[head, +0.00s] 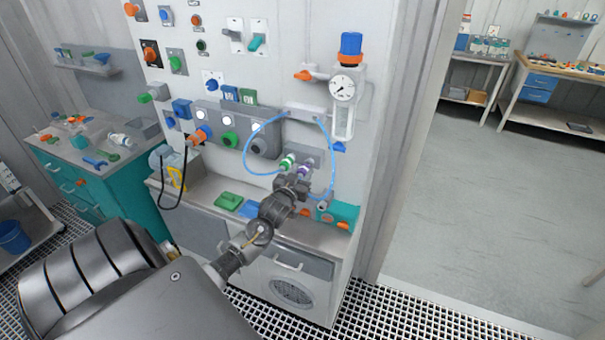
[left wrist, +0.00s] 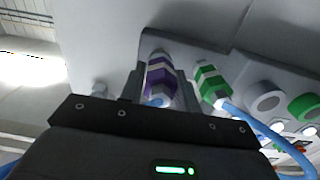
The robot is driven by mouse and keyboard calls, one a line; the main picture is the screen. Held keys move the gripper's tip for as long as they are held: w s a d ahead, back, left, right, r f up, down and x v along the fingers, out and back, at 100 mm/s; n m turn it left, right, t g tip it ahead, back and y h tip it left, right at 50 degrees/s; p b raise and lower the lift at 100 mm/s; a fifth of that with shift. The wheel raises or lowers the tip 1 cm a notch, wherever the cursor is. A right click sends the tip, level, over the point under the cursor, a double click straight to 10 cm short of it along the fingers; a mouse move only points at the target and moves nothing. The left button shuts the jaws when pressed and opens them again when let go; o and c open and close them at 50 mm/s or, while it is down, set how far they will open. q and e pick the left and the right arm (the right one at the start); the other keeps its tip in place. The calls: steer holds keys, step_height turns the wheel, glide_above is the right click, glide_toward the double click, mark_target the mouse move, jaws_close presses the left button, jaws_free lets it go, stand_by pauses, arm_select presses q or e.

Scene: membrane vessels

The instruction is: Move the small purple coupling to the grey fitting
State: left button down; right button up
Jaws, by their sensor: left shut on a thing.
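The small purple coupling (head: 304,167) is at the wall panel, just right of a green-and-white coupling (head: 287,162). In the left wrist view the purple coupling (left wrist: 160,76) has a white band and lies between the two dark fingers of my left gripper (left wrist: 160,98). In the head view my left gripper (head: 293,187) is shut on it from the front. The coupling's far end points at the panel, at a grey piece that may be the grey fitting. I cannot tell whether the two are joined. My right gripper is not in view.
The green coupling (left wrist: 212,82) is close beside my fingers. Blue hoses (head: 250,145) loop from a grey block (head: 305,113) to the couplings' area. A gauge (head: 343,88) is above right. Below, a ledge (head: 200,188) carries a green block (head: 228,201) and a teal box (head: 345,214).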

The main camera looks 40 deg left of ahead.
arm_select(q)
steer(key=shift+w+a+b, duration=0.25)
steer(key=shift+w+b, duration=0.05)
steer(key=shift+w, duration=0.3)
steer(key=c, duration=0.9)
jaws_free()
steer(key=shift+s+d, duration=0.1)
steer(key=shift+s+d+f, duration=0.1)
steer(key=shift+s+f, duration=0.05)
steer(key=shift+s, duration=0.1)
steer(key=shift+b+v, duration=1.65)
steer(key=shift+v, duration=3.45)
steer(key=shift+w, duration=0.1)
